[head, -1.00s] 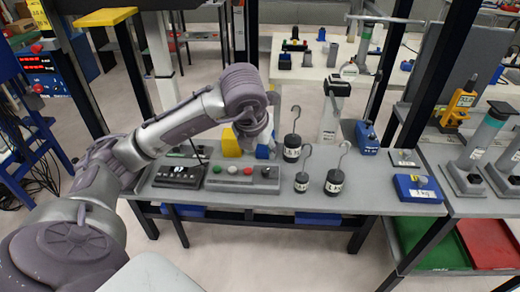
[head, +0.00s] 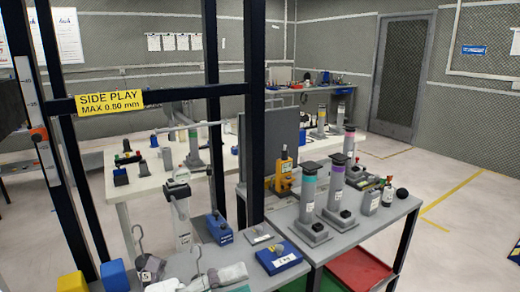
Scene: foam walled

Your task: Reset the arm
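Neither of my grippers can be made out in the head view. A grey, rounded shape (head: 228,273) lies at the bottom edge, over the bench top beside a weight's hook; I cannot tell whether it is part of my arm. No other part of my arms shows.
A yellow block (head: 72,283), a blue block (head: 115,275) and a hooked weight (head: 146,269) are at the bottom left. A blue box (head: 278,258) sits on the near bench. Dark posts (head: 254,110) stand before a white table (head: 120,189). Open floor (head: 455,235) lies to the right.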

